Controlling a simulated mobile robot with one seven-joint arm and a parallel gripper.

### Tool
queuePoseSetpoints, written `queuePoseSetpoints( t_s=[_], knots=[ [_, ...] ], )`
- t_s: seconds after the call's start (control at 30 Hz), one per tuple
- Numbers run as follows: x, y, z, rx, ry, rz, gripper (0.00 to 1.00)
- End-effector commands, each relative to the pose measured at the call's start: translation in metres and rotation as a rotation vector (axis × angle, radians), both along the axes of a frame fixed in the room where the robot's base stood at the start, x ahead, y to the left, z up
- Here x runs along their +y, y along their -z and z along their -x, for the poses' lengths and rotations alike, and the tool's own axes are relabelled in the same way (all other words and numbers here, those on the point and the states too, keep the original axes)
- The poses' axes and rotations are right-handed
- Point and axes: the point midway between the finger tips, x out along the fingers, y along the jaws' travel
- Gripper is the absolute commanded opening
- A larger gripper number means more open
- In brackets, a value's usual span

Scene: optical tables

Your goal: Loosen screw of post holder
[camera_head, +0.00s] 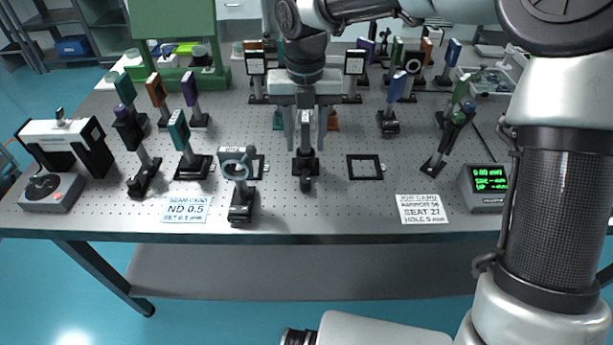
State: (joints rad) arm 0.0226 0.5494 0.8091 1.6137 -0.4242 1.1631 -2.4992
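A post holder (306,163) stands upright near the middle of the optical table (330,222), on a small black base. A dark rounded part (306,184) sticks out low at its front; I cannot tell whether it is the screw. A pale post rises from the holder. My gripper (305,143) points straight down over it, with one finger to each side of the post. The fingers are spread, and gaps show between them and the post. What the post carries is partly hidden by my gripper.
Square black frames (366,155) lie at either side. A ring mount (240,190) stands front left, and cards (422,209) lie near the front edge. Many posted optics crowd both sides and the back. A green-display meter (486,184) sits at right.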

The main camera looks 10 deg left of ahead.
Motion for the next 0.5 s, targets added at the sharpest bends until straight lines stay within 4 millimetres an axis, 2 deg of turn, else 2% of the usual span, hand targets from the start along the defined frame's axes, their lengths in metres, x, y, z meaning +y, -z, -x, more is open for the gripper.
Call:
queuePoseSetpoints(
  t_s=[0.03, 0.2, 0.5],
  knots=[
    [0.0, 0.015, 0.001, 0.004, -0.002, 0.002, 0.39],
    [0.0, 0.053, 0.001, 0.004, 0.001, 0.001, 0.39],
    [-0.001, 0.108, 0.001, 0.002, 0.001, 0.001, 0.39]
  ],
)
